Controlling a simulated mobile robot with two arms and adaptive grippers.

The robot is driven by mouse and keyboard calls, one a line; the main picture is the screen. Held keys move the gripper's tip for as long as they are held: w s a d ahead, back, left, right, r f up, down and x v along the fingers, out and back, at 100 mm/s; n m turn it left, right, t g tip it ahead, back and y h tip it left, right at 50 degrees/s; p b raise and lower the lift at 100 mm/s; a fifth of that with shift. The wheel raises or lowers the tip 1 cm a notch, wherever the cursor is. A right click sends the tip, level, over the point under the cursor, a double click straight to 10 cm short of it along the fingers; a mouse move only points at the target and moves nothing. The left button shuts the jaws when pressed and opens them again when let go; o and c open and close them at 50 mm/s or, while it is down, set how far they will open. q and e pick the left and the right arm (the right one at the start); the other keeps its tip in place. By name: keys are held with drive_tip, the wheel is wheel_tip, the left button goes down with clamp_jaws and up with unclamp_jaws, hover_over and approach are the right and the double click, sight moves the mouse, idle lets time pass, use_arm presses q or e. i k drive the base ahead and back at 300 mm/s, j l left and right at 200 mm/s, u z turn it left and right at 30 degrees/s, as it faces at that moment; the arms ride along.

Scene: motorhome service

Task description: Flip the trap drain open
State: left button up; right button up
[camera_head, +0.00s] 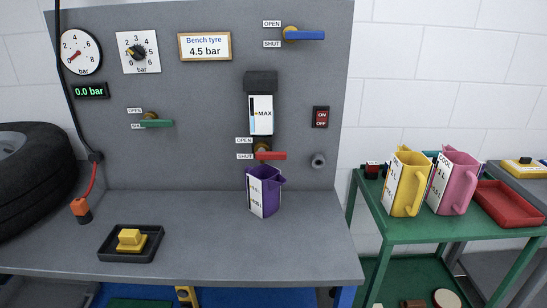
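A red lever (271,156) sits on a yellow hub low on the grey panel, under a vessel with a dark top (261,82) and a white face marked MAX (261,115). The lever lies horizontal, pointing right, level with the SHUT label (244,156); the OPEN label (244,140) is above that. No label names the trap drain, but this lever is directly beneath the vessel. A purple jug (264,190) stands upright on the bench below the lever. Neither of my grippers shows in the head view.
A blue lever (305,35) and green lever (153,123) also lie horizontal. A black tray (131,254) holds a yellow block. An orange hose end (81,209) stands on the bench (200,235). Yellow (405,185) and pink (453,182) jugs stand right. The bench front is clear.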

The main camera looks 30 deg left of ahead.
sight(262, 154)
drive_tip(key=u, duration=0.3)
drive_tip(key=i+l+u, duration=0.15)
drive_tip(key=u, duration=0.25)
drive_tip(key=i+l+u, duration=0.1)
drive_tip(key=l+u, duration=0.15)
drive_tip(key=u, duration=0.15)
drive_tip(key=l+u, duration=0.35)
drive_tip(key=i+l+u, duration=0.1)
drive_tip(key=u, duration=0.3)
drive_tip(key=k+l+u, duration=0.2)
drive_tip(key=l, duration=1.4)
drive_tip(key=i, duration=0.1)
